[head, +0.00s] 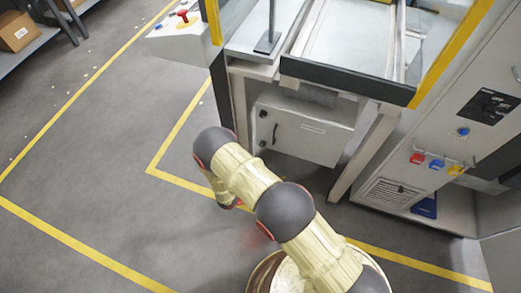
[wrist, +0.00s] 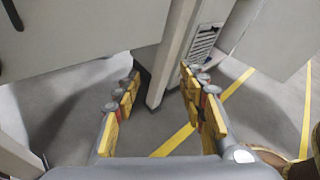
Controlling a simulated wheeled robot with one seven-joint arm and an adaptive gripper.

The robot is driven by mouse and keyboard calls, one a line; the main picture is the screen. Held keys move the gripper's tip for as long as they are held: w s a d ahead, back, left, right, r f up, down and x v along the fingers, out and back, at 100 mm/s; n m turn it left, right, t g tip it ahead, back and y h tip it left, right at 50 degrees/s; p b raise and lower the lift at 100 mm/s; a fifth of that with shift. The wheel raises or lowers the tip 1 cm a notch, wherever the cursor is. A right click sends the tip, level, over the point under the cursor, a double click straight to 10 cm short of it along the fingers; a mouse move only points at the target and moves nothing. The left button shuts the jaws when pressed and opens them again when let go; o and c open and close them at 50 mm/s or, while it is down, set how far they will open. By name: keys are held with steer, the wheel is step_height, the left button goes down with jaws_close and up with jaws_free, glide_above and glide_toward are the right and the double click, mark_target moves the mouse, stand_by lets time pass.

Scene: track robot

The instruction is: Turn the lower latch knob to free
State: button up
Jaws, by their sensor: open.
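The grey cabinet door (head: 310,138) stands under the machine. Two small dark latch knobs sit on its left edge in the head view: the upper knob (head: 263,114) and the lower latch knob (head: 262,143). How the lower knob is turned is too small to tell. A dark handle (head: 275,133) is beside them and seems to show at the wrist view's top left corner (wrist: 12,14). My gripper (wrist: 160,95) is open and empty, below the cabinet's lower edge, touching nothing visible. In the head view my arm mostly hides it. I cannot make out the lower knob in the wrist view.
A machine leg (head: 365,155) stands right of the cabinet and also shows beyond my fingers (wrist: 172,60). A control panel with coloured padlocks (head: 436,163) is at right. A red-knobbed box (head: 185,38) juts out at upper left. Open floor (head: 90,180) lies left.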

step_height(320, 180, down, 5)
steer(key=w+a+n+t+y, duration=0.1)
steer(key=w+a+n+t, duration=0.1)
steer(key=n+t, duration=0.15)
steer(key=n+t+y, duration=0.5)
steer(key=n+t, duration=0.2)
steer(key=n, duration=0.2)
glide_toward(262, 146)
steer(key=shift+b+x, duration=1.2)
steer(key=shift+x, duration=2.75)
steer(key=c, duration=0.3)
steer(key=c, duration=0.8)
jaws_close()
